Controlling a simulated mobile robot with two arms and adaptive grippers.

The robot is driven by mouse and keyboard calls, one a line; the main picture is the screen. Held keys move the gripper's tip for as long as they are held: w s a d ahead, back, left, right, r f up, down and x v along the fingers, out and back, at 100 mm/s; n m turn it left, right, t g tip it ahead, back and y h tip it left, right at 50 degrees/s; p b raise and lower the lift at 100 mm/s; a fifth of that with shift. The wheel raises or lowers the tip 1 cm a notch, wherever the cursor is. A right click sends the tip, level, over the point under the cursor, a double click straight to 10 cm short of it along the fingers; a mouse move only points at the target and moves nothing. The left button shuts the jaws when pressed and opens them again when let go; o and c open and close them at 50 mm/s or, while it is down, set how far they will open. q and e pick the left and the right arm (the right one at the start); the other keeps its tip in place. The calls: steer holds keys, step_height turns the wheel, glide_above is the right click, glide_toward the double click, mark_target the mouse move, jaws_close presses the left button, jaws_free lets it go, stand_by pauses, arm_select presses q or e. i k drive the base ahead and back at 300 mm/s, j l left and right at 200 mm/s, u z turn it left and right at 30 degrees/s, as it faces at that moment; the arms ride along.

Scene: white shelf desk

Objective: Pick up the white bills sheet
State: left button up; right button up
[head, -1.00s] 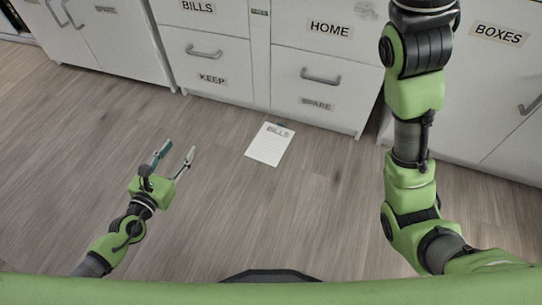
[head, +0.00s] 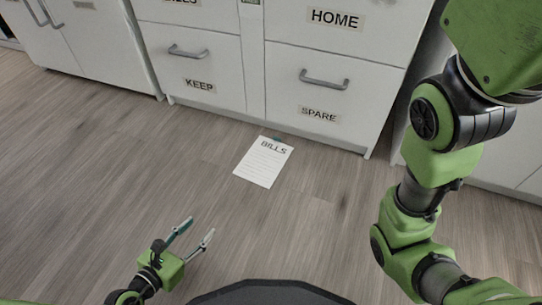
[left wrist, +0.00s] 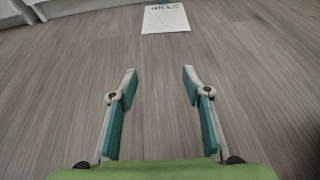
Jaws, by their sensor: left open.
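The white bills sheet (head: 264,163) lies flat on the wooden floor in front of the drawers, with "BILLS" printed at its top and ruled lines below. A small teal piece shows at its top edge. It also shows at the top of the left wrist view (left wrist: 166,18). My left gripper (head: 199,229) is open and empty, below and to the left of the sheet in the head view and apart from it. Its two teal-padded fingers (left wrist: 160,75) point toward the sheet in the left wrist view. My right arm comes down the right side; its gripper is out of view.
White drawers labelled KEEP (head: 200,86) and SPARE (head: 319,114) stand just behind the sheet, with grey handles. A HOME drawer (head: 336,17) is above. More white cabinets stand at left and right. The floor (head: 90,160) around the sheet is clear.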

mark_target(263, 161)
steer(key=i+l, duration=0.35)
steer(key=i, duration=0.15)
steer(key=i+l, duration=0.4)
steer(key=i, duration=0.15)
